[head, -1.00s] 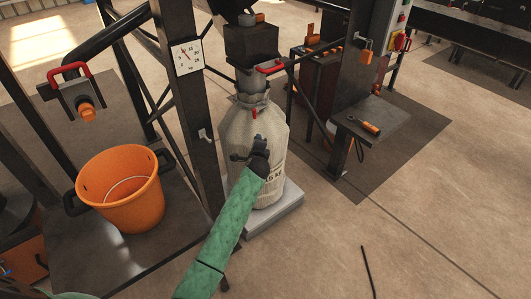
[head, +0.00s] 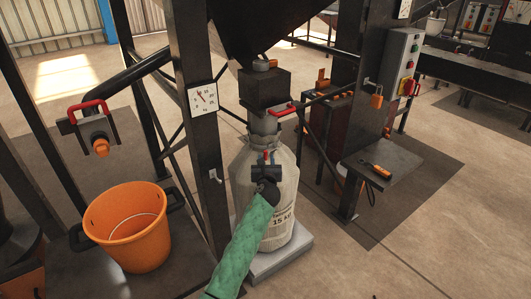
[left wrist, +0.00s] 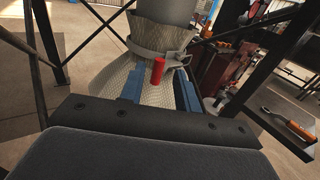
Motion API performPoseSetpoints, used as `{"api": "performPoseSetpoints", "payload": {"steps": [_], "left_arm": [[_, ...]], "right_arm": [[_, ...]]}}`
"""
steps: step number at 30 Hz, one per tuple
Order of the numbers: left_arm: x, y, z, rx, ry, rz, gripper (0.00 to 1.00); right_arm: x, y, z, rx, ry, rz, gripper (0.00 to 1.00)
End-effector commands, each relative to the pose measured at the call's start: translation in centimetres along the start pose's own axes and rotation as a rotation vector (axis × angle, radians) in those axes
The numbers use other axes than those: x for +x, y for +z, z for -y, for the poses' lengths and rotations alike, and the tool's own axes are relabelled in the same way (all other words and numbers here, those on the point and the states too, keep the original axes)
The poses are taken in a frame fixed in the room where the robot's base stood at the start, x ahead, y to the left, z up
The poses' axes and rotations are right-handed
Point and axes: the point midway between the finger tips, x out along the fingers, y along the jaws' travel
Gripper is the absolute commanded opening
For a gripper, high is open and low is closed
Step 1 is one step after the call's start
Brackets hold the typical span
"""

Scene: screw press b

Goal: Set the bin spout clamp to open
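The bin spout clamp is a grey band around the neck of a pale woven sack (head: 283,210), just under the spout (head: 264,122). Its small red lever (head: 265,155) stands at the front of the band; in the left wrist view the red lever (left wrist: 158,70) is upright, with a metal bracket (left wrist: 176,59) of the clamp at its right. My left gripper (head: 266,168) is in front of the sack, just below the lever. Its two blue fingers (left wrist: 160,86) are apart, with the lever showing between and beyond them. Contact cannot be told. My right gripper is out of view.
A red handle (head: 281,111) sticks out above the clamp. A dark post with a dial (head: 203,100) stands left of the sack. An orange bucket (head: 128,228) is at left, a small shelf with an orange-handled tool (head: 376,170) at right. The sack stands on a grey platform (head: 270,262).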

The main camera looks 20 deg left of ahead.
Motion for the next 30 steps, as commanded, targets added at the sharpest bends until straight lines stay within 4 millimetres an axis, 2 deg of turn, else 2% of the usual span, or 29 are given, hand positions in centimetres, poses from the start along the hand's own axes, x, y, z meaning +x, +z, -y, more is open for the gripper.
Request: {"api": "performPoseSetpoints", "payload": {"steps": [6, 12, 23, 28, 30], "left_arm": [[3.3, 0.0, 0.0, -0.002, 0.0, -0.001, 0.33], [5.2, 0.0, 0.0, -0.002, 0.0, -0.001, 0.33], [5.8, 0.0, 0.0, -0.002, 0.0, 0.0, 0.33], [5.8, 0.0, 0.0, -0.002, 0.0, -0.001, 0.03], [5.8, 0.0, 0.0, -0.002, 0.0, -0.001, 0.0]], "right_arm": [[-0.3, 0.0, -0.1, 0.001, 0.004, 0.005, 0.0], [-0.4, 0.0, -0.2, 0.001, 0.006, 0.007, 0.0], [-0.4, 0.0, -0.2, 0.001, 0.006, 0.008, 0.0], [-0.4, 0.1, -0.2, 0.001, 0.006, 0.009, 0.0], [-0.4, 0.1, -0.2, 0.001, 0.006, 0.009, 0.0]]}}
